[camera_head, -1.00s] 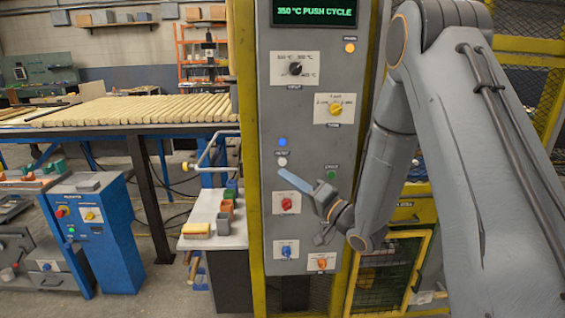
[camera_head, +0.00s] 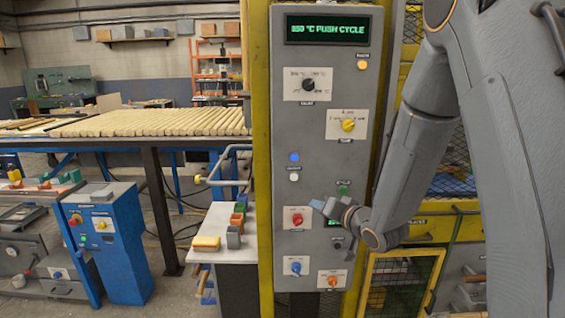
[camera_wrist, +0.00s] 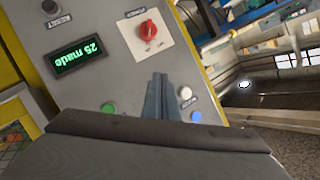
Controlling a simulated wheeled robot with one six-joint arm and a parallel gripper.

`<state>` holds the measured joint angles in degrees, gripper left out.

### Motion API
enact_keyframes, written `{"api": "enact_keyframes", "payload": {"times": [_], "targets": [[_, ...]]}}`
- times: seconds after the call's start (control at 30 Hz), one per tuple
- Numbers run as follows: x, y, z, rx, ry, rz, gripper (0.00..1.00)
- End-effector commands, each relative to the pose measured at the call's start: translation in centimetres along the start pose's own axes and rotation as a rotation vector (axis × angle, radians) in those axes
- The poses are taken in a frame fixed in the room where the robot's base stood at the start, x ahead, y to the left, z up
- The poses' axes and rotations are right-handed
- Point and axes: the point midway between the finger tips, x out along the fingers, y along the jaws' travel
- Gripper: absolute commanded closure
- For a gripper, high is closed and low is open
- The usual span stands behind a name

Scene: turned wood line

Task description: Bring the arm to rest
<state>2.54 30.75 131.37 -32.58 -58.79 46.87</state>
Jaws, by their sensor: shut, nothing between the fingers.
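My arm reaches down the right side of the head view. My gripper (camera_head: 314,204) is shut and empty, its blue-grey fingers pointing left in front of the grey control panel (camera_head: 325,160). The fingertips appear just up and right of the red knob (camera_head: 297,218); I cannot tell the gap to the panel. In the wrist view the shut fingers (camera_wrist: 158,78) stand together before a tilted panel face with a red knob (camera_wrist: 148,30), a green button (camera_wrist: 109,108) and a white button (camera_wrist: 186,92). A display there reads "25 made" upside down.
The panel's top display (camera_head: 327,29) reads "350 °C PUSH CYCLE". Left of it are a shelf (camera_head: 236,252) with small coloured blocks and a table of wooden rods (camera_head: 150,123). A blue control box (camera_head: 113,250) stands at left. A yellow mesh cage (camera_head: 398,285) is below the arm.

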Motion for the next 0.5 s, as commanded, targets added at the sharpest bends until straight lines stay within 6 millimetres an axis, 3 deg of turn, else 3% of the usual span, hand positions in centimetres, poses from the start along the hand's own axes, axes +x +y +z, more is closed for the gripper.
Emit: {"api": "enact_keyframes", "payload": {"times": [0.17,0.3,0.5], "targets": [[-4.2,4.0,1.4,-0.133,-0.155,0.289,1.0],[-9.2,6.3,3.8,-0.196,-0.331,0.474,1.0],[-18.1,6.9,8.4,-0.227,-0.642,0.638,1.0]]}}
